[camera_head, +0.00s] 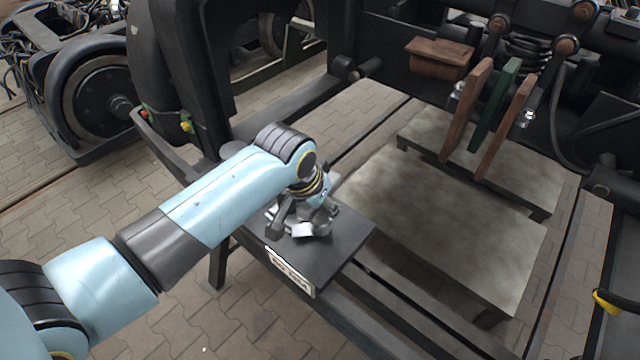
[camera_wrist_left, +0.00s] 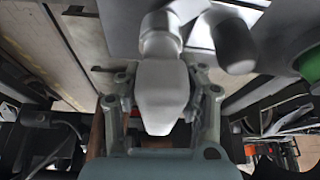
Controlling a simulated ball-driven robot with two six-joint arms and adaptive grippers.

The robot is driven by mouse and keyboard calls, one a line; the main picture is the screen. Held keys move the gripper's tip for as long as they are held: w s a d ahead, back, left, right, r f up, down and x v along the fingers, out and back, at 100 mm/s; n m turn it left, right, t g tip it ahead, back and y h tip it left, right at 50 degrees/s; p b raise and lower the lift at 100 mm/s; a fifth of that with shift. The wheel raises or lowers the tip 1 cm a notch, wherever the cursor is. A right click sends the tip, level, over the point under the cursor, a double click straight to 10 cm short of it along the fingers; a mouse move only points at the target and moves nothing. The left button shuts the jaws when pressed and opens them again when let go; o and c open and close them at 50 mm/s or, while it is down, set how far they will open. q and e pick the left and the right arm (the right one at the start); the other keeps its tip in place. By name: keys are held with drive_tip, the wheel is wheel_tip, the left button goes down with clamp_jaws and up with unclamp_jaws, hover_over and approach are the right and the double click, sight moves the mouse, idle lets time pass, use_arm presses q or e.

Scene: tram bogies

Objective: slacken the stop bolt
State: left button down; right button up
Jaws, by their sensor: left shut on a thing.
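My left gripper (camera_head: 312,218) is low over a small dark shelf (camera_head: 345,240) with a white label on its front edge. In the left wrist view my left gripper (camera_wrist_left: 162,115) is shut on a pale grey tapered piece (camera_wrist_left: 162,85), which has a narrower neck. I cannot tell what this piece is. A dark grey rounded knob (camera_wrist_left: 235,45) is just to its right. In the head view the held piece is mostly hidden among the fingers. I cannot single out the stop bolt for sure. My right gripper is not in view.
Two brown boards and a green board (camera_head: 495,105) stand upright, with bright bolts (camera_head: 528,118) beside them. A bare metal plate (camera_head: 435,220) lies right of the shelf. A wheel (camera_head: 100,95) is at the back left. A yellow hook-like part (camera_head: 606,301) is at the right edge.

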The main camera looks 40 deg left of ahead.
use_arm(q)
drive_tip(key=shift+r, duration=3.05)
